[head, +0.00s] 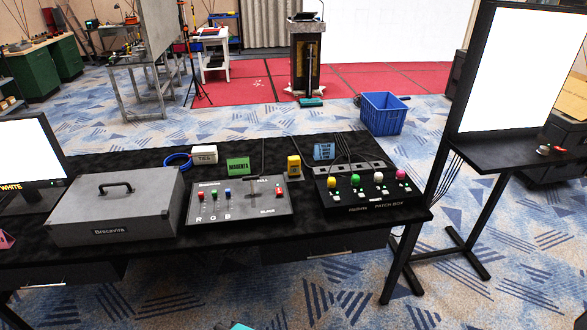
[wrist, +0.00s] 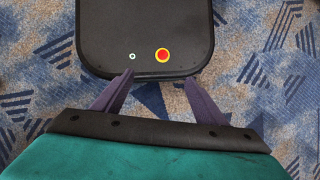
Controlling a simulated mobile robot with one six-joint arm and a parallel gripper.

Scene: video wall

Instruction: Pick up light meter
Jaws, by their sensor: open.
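A small yellow device (head: 293,165), which looks like the light meter, stands on the black table (head: 347,146). It is between the grey RGB slider console (head: 265,207) and the patch box (head: 372,208). A dark screen or mark shows on its front, too small to read. My gripper (wrist: 160,78) is open and empty in the wrist view, its two dark fingers apart and pointing down over the floor. The light meter is not in the wrist view. In the head view only a small teal bit shows at the bottom edge, far from the light meter.
A grey case (head: 115,212) fills the table's left. A white box (head: 204,154), a green MAGENTA card (head: 238,166) and a blue card (head: 324,151) stand along the back. Bright screens flank the table. A blue crate (head: 383,117) is on the floor behind.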

